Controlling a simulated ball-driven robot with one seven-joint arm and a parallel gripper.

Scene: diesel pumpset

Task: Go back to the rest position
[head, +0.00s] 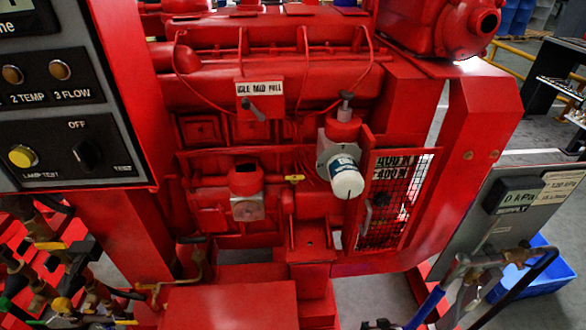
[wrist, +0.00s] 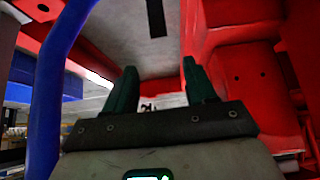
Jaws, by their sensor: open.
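My gripper (wrist: 160,88) shows in the wrist view with its two dark green fingers apart and nothing between them. Red metal structure stands to its right and a grey surface lies beyond the fingertips. The gripper does not show clearly in the head view. The red diesel pumpset (head: 270,70) fills the middle of the head view. It carries a white filter canister (head: 346,180), a throttle lever under an idle/mid/full label (head: 260,88) and a mesh guard (head: 388,210).
A control panel (head: 60,125) with a yellow lamp-test button and a black rotary knob stands close on the left. Pipes and valves (head: 60,250) are below it. A grey gauge panel (head: 500,225) is at right, with a blue bin (head: 525,270) on the floor behind it.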

